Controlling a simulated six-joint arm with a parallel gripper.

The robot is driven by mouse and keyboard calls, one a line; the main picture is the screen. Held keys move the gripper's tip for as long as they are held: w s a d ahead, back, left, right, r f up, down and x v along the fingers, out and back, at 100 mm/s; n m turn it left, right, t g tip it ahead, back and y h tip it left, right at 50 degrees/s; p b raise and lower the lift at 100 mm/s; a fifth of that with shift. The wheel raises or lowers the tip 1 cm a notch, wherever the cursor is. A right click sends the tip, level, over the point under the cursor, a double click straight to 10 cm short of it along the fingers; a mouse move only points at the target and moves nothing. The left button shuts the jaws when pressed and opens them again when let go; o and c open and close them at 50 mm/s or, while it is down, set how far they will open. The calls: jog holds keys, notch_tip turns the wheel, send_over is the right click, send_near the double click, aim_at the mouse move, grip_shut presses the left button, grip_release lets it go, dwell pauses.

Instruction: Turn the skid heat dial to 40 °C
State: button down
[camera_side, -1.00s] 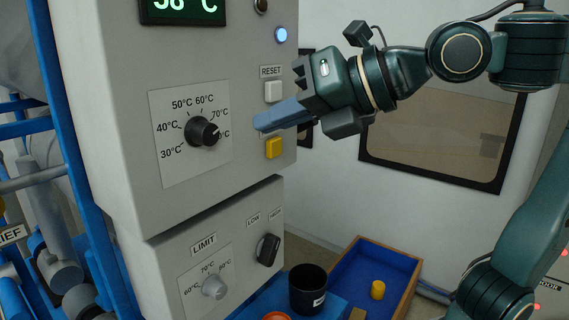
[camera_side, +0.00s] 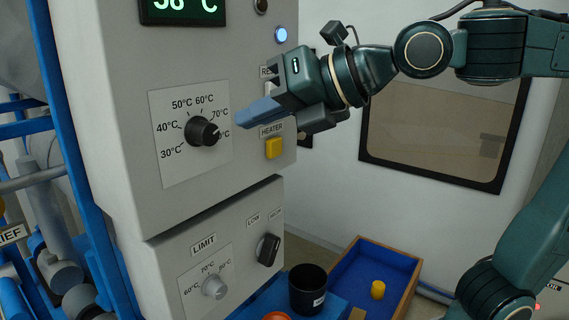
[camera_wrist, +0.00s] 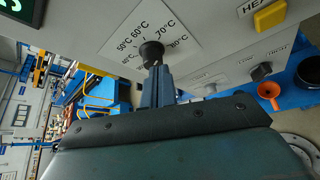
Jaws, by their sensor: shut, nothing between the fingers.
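The black heat dial (camera_side: 202,132) sits on a white scale plate (camera_side: 168,172) marked from 30°C up past 70°C. Its pale pointer line faces right, near the labels above 70°C; the exact mark is hard to tell. In the wrist view the dial (camera_wrist: 151,50) is just beyond the fingertips. My gripper (camera_side: 240,122) is shut and empty, its blue fingers aimed left at the dial. In the side view a small gap shows between the tips and the dial. The wrist view (camera_wrist: 157,72) shows the fingers together, close below the dial; contact cannot be told there.
A yellow heater button (camera_side: 274,148) is just below my gripper. The lower panel has a grey limit dial (camera_side: 214,287) and a black low/high knob (camera_side: 268,250). A black cup (camera_side: 308,289) and a blue bin (camera_side: 345,282) stand below. A green display (camera_side: 182,8) is cut off above.

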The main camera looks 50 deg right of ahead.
aim_at(197, 121)
jog(key=shift+w, duration=1.9)
jog(key=shift+a+f, duration=0.2)
jog(key=shift+a, duration=0.05)
jog(key=shift+a+r, duration=0.4)
jog(key=shift+a, duration=0.6)
dwell(0.7)
jog(key=shift+r, duration=0.15)
jog(key=shift+d+r, duration=0.1)
jog(key=shift+r, duration=0.25)
